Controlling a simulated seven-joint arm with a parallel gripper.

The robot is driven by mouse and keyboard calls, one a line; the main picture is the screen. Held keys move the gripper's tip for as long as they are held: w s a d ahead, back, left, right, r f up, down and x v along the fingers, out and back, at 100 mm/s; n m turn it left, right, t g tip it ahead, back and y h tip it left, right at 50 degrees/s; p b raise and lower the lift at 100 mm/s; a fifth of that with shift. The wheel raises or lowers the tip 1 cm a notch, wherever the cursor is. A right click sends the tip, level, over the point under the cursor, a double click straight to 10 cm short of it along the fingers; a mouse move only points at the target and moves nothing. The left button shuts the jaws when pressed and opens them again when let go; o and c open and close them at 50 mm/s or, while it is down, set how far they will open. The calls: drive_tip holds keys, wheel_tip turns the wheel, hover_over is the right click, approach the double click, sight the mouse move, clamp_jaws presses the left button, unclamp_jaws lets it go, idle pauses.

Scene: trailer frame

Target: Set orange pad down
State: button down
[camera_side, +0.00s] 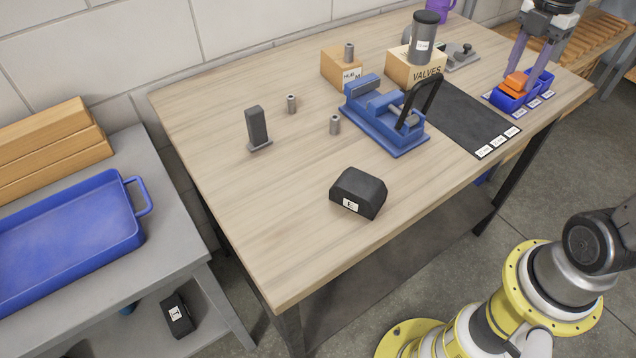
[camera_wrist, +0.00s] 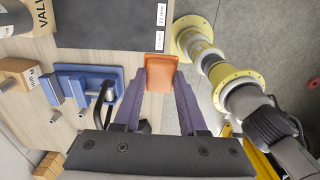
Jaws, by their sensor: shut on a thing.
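The orange pad (camera_side: 516,82) is a small block held between the two purple fingers of my gripper (camera_side: 524,80), at the far right of the table. In the side view it appears over or just inside the small blue bins (camera_side: 506,101); I cannot tell whether it touches them. In the wrist view the orange pad (camera_wrist: 161,70) sits between the fingertips (camera_wrist: 162,88), and my gripper is shut on it. The blue bins do not show in the wrist view.
A dark mat (camera_side: 462,117) with white labels lies left of the bins. A blue vise (camera_side: 385,120) with a black handle, a VALVES box (camera_side: 413,70) bearing a dark cylinder (camera_side: 424,38), and a black block (camera_side: 358,193) stand farther left. The table's front left is clear.

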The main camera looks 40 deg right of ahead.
sight(516, 76)
drive_tip(key=r, duration=0.7)
drive_tip(key=shift+w+a+r, duration=0.25)
drive_tip(key=shift+w+a, duration=0.05)
drive_tip(key=shift+a, duration=0.05)
drive_tip(key=w+a+n, duration=0.5)
drive_tip(key=w+a, duration=0.2)
drive_tip(key=a, duration=0.5)
drive_tip(key=s+a+n, duration=0.2)
drive_tip(key=a+n, duration=0.7)
drive_tip(key=a, duration=1.7)
wheel_tip(516, 76, down, 11)
drive_tip(key=w+a+f, duration=0.5)
drive_tip(key=w+f, duration=0.1)
drive_tip(key=w, duration=0.1)
drive_tip(key=w+a+f, duration=0.3)
drive_tip(key=f, duration=0.1)
drive_tip(key=shift+w+a, duration=0.3)
drive_tip(key=shift+a, duration=0.05)
drive_tip(key=shift+w+a+f, duration=0.1)
drive_tip(key=shift+w+f, duration=0.05)
drive_tip(key=shift+f, duration=1.45)
